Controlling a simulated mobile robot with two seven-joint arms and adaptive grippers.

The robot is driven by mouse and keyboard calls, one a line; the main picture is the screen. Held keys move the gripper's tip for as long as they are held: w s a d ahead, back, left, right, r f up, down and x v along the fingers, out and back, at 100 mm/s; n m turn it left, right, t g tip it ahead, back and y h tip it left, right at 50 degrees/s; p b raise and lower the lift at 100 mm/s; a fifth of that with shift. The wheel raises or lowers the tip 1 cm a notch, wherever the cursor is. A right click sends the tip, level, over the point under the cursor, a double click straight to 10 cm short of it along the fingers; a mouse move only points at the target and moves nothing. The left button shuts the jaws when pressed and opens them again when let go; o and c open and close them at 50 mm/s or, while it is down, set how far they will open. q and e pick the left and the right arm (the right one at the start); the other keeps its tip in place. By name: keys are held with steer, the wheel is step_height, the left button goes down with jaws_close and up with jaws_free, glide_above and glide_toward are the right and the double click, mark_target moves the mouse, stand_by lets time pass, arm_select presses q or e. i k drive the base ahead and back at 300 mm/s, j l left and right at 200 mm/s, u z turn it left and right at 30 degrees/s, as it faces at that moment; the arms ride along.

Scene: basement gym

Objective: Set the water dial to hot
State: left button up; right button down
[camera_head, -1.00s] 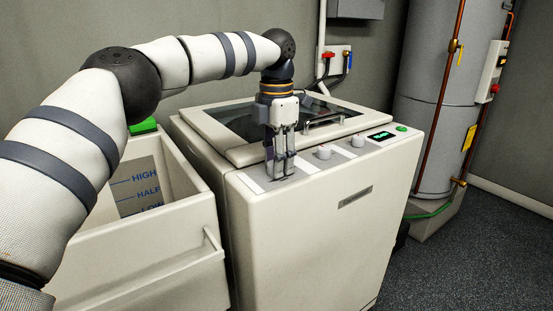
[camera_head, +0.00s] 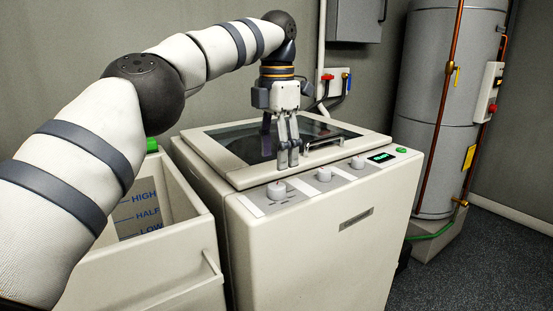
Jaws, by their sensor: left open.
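The washer's front panel (camera_head: 300,192) carries three white dials in a row: a left dial (camera_head: 276,191), a middle dial (camera_head: 323,174) and a right dial (camera_head: 357,162). Their labels are too small to read, so I cannot tell which one is for water. The left dial stands uncovered on a grey plate, and its setting is unclear. My left gripper (camera_head: 288,160) points down, open and empty, its fingers close together. My right gripper is out of view.
The washer's glass lid (camera_head: 232,140) is closed and has a front handle (camera_head: 324,143). A green display (camera_head: 382,157) and green button (camera_head: 402,150) are at the panel's right. An open bin (camera_head: 190,222) stands left of the washer. Floor at the right is clear.

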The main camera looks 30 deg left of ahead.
mark_target(324, 174)
steer(key=k, duration=1)
